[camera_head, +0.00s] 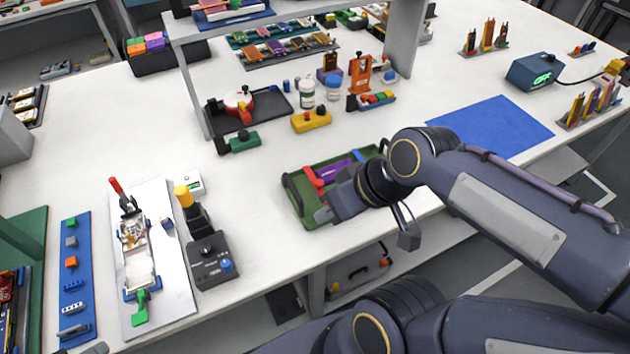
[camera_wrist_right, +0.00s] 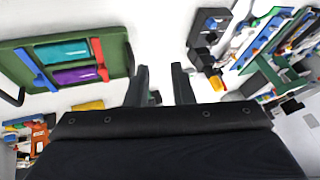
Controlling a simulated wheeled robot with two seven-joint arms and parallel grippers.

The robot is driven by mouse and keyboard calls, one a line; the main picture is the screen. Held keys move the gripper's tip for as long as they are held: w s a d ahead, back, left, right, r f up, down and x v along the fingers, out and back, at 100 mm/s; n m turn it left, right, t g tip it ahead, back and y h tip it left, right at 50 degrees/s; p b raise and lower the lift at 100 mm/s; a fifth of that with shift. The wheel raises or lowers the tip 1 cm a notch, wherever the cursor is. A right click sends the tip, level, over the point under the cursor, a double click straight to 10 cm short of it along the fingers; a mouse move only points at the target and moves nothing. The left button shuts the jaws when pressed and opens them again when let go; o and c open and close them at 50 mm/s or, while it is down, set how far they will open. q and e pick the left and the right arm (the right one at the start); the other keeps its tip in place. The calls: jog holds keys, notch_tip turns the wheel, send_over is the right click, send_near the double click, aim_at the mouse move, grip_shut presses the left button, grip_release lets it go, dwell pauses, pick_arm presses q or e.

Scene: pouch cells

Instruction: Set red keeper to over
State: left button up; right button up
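A green tray (camera_head: 293,207) lies on the white bench near its front edge. It also shows in the wrist view (camera_wrist_right: 118,50), with a teal cell (camera_wrist_right: 62,52) and a purple cell (camera_wrist_right: 75,76) side by side in it. The red keeper (camera_head: 312,177) stands at one end of the cells; in the wrist view the red keeper (camera_wrist_right: 99,58) reaches the purple cell's end. A blue keeper (camera_wrist_right: 36,70) slants at the other end. My right gripper (camera_head: 324,214) is at the tray's near side; its fingers (camera_wrist_right: 162,82) are apart with nothing between them. My left gripper is out of view.
A black device with a yellow-topped lever (camera_head: 212,262) and a fixture on a white board (camera_head: 178,285) stand left of the tray. A yellow block (camera_head: 311,121) and a red-topped jig (camera_head: 238,103) are behind. A blue mat (camera_head: 505,125) lies clear at right.

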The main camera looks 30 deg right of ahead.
jog(key=w+d+n, duration=0.1)
jog(key=w+n, duration=0.1)
jog(key=w, duration=0.1)
jog(key=w+d+n+g, duration=0.1)
jog(key=w+d+n, duration=0.1)
jog(key=w+n, duration=0.1)
jog(key=w+d+n+g, duration=0.1)
jog(key=w+d+n, duration=0.1)
jog(key=w, duration=0.2)
jog(key=shift+d+f, duration=0.2)
jog(key=shift+f, duration=0.1)
grip_shut()
jog(key=n+g, duration=0.2)
jog(key=n, duration=0.5)
send_over(319, 186)
jog(key=d, duration=0.2)
notch_tip(319, 186, down, 5)
jog(key=x, duration=1)
jog(key=shift+w+f+p, duration=0.15)
jog(key=shift+w+p, duration=0.2)
jog(key=shift+p, duration=0.05)
